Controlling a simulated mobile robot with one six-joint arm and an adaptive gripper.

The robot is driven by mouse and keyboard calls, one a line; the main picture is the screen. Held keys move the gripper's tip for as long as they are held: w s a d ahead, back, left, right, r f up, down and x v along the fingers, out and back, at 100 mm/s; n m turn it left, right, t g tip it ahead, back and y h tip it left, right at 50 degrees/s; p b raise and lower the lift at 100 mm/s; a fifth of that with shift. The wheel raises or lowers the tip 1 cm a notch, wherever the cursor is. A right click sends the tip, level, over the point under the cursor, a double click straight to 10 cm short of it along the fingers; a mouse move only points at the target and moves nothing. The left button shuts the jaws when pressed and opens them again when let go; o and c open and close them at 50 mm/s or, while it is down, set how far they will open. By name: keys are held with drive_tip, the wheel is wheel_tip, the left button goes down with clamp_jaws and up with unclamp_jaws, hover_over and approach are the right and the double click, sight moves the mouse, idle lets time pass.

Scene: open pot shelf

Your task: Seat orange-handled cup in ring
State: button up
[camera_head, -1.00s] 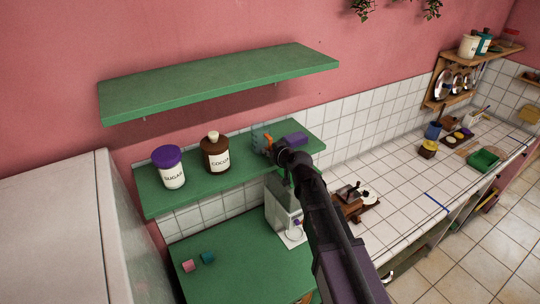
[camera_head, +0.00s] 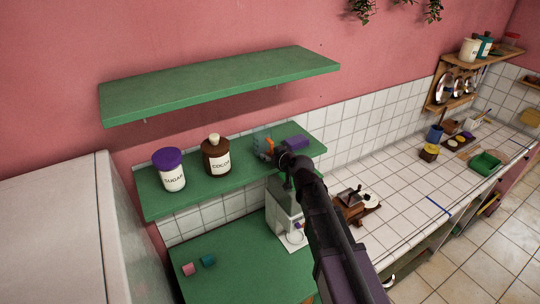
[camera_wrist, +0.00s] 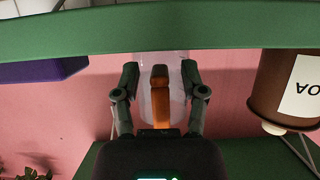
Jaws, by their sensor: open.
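The orange-handled cup (camera_head: 261,141) stands on the lower green shelf, right of the cocoa jar; its body is clear and hard to make out. In the wrist view the clear cup (camera_wrist: 176,66) lies beyond the orange handle (camera_wrist: 161,98), which stands between my fingertips. My gripper (camera_wrist: 160,78) is open, with a finger on either side of the handle and visible gaps to it. In the head view my gripper (camera_head: 279,155) is partly hidden by my arm. A white base (camera_head: 294,239) below the shelf bears a faint round outline; I cannot tell if this is the ring.
The brown cocoa jar (camera_head: 216,157) and purple-lidded sugar jar (camera_head: 170,171) stand left of the cup. A purple box (camera_head: 296,143) is close on its right. The upper green shelf (camera_head: 220,85) overhangs. A grey-white machine (camera_head: 283,213) stands below; pink (camera_head: 188,269) and teal (camera_head: 208,261) pieces lie on the lower counter.

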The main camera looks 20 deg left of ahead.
drive_tip(key=p+v, duration=0.5)
drive_tip(key=v, duration=0.8)
drive_tip(key=shift+s+r, duration=0.2)
drive_tip(key=shift+s, duration=0.1)
drive_tip(key=shift+d, duration=0.25)
idle(0.4)
drive_tip(key=s+d+f+m+g+h, duration=0.2)
drive_tip(key=d+f+m+g+h, duration=0.1)
drive_tip(key=d, duration=0.8)
drive_tip(key=s+d+f+m+g+h, duration=0.3)
drive_tip(key=d+f, duration=0.1)
drive_tip(key=d, duration=0.7)
drive_tip(key=s+d+f+m+g+h, duration=0.3)
drive_tip(key=d+f+m+h, duration=0.1)
drive_tip(key=d, duration=0.8)
drive_tip(key=shift+s+f, duration=0.25)
drive_tip(key=shift+d, duration=0.1)
